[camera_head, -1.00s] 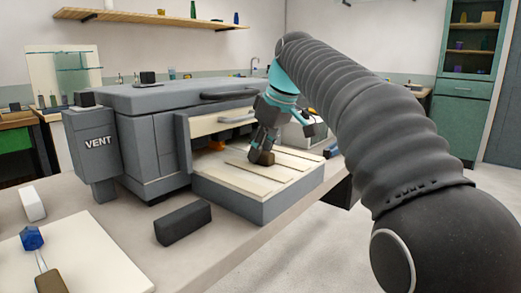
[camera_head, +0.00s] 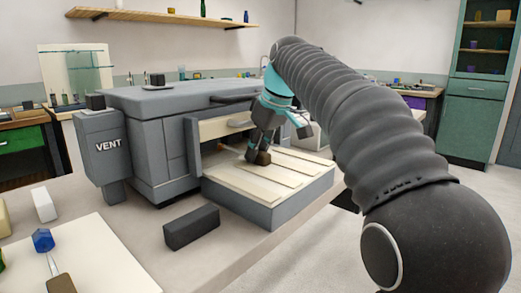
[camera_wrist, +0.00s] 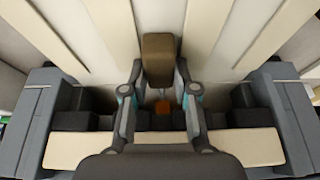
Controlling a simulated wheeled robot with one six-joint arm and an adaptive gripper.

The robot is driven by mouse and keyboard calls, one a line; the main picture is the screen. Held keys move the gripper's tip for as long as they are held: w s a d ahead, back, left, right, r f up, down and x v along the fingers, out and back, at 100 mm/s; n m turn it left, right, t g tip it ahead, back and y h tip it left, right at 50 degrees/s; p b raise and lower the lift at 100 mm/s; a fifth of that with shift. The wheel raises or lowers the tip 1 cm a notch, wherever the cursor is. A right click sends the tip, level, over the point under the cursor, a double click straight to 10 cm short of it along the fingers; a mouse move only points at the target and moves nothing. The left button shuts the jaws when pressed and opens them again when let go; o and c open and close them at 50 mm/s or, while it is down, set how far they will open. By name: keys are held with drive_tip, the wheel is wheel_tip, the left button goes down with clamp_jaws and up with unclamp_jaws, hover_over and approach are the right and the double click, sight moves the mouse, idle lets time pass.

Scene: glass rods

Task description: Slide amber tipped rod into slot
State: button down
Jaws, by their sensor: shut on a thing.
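My gripper (camera_head: 258,153) is shut on the brown handle (camera_head: 263,158) of the amber tipped rod, low over the shelf in front of the grey furnace. In the wrist view the brown handle (camera_wrist: 158,58) sits between the fingertips. The amber tip (camera_wrist: 162,109) points into the furnace mouth, in a gap between dark blocks (camera_wrist: 82,121). That gap looks like the slot, but how deep the tip sits in it cannot be told. In the head view, a thin stretch of rod (camera_head: 230,148) shows at the mouth, and the tip is hidden.
The grey furnace (camera_head: 165,125) has a VENT box (camera_head: 107,150) at its left. A pale slatted shelf (camera_head: 235,180) lies before its mouth. A dark block (camera_head: 191,227) lies on the table. A blue tipped rod (camera_head: 43,240) lies on a pale board (camera_head: 95,262) at front left.

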drive_tip(key=shift+d, duration=0.1)
drive_tip(key=c, duration=0.8)
unclamp_jaws()
drive_tip(key=v, duration=1.2)
drive_tip(key=shift+w+d, duration=0.1)
drive_tip(key=shift+d, duration=0.05)
